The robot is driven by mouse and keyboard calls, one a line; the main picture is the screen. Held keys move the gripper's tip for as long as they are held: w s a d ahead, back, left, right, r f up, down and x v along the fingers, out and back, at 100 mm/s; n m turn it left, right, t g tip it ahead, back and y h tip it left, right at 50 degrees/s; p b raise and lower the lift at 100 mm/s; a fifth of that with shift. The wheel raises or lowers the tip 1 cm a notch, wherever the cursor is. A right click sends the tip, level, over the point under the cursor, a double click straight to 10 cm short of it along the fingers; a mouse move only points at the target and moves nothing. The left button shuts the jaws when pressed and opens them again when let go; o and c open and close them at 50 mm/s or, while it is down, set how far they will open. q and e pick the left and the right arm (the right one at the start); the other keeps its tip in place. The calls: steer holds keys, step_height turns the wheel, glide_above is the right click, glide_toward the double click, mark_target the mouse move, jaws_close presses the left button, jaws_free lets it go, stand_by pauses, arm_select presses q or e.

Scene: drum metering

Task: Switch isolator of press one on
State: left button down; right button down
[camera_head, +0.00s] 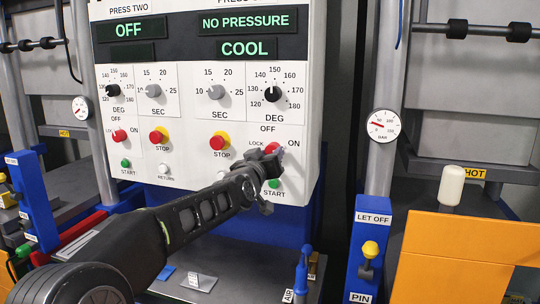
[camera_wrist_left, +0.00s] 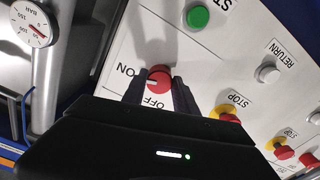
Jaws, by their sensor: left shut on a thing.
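The isolator of press one is a red rotary knob (camera_head: 271,148) low on the right of the white control panel (camera_head: 205,178), with OFF, LOCK and ON printed around it. My left gripper (camera_head: 274,157) reaches it from below left. In the left wrist view, the dark fingers lie on both sides of the red knob (camera_wrist_left: 159,74), shut on it. Its pale mark appears to point left, towards the ON print. The press one display (camera_head: 248,34) reads NO PRESSURE and COOL. My right gripper is not in view.
A red and yellow STOP button (camera_head: 217,142) is left of the knob, and a green START button (camera_head: 274,183) is just below. Press two's isolator (camera_head: 119,136) is at far left. A blue LET OFF post (camera_head: 368,250) and orange box (camera_head: 465,255) stand at right.

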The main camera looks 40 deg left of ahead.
arm_select(q)
steer(key=shift+f, duration=0.15)
steer(key=c, duration=1)
jaws_free()
steer(key=shift+o, duration=0.2)
steer(key=v, duration=0.7)
steer(key=shift+s+d, duration=0.15)
steer(key=shift+s, duration=0.25)
